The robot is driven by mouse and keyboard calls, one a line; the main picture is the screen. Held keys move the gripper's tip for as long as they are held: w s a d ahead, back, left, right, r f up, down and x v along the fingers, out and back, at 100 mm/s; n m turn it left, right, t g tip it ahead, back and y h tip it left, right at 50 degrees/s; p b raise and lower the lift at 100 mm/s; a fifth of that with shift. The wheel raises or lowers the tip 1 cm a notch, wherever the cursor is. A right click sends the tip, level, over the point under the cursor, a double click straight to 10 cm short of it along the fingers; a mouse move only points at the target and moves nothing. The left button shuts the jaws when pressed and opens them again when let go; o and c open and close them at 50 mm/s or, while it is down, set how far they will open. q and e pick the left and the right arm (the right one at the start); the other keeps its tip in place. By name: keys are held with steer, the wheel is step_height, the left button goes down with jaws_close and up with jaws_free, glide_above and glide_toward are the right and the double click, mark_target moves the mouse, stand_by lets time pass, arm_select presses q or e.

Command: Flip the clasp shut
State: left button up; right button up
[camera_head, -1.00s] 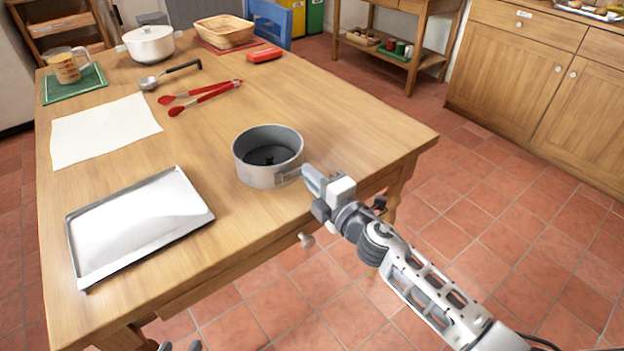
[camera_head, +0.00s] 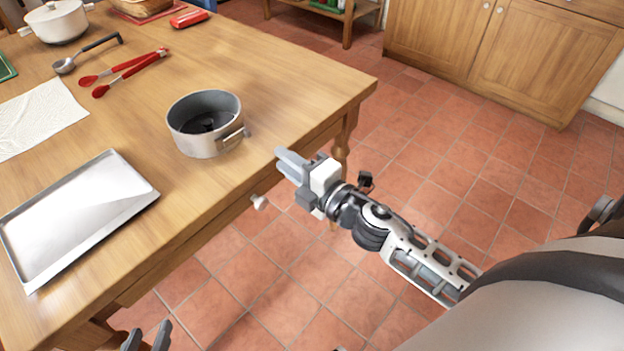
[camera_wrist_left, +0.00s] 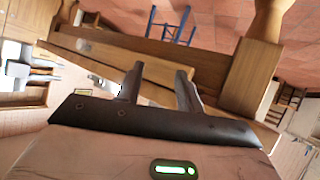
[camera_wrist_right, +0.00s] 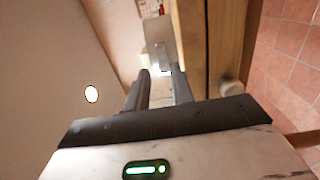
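A round grey springform pan (camera_head: 192,140) stands upright on the wooden table near its right front edge. Its clasp (camera_head: 232,138) is on the wall facing my right gripper, with a part standing out from the wall. My right gripper (camera_head: 283,163) is open and empty, right of the clasp and apart from it, by the table edge. In the right wrist view its fingers (camera_wrist_right: 160,88) are spread; a blurred grey-white shape lies beyond them. My left gripper (camera_head: 147,336) is low at the bottom edge, off the table; its fingers (camera_wrist_left: 155,85) are spread and empty.
A metal baking tray (camera_head: 75,215) lies left of the pan on the table (camera_head: 270,85). Red tongs (camera_head: 125,70), a scoop (camera_head: 88,52), a white cloth (camera_head: 40,115) and a white pot (camera_head: 57,20) are farther back. A drawer knob (camera_head: 259,202) sticks out below the edge.

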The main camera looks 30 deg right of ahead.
arm_select(q)
steer(key=shift+b, duration=0.45)
arm_select(e)
steer(key=v, duration=0.6)
steer(key=shift+s, duration=0.2)
arm_select(q)
steer(key=shift+f, duration=0.1)
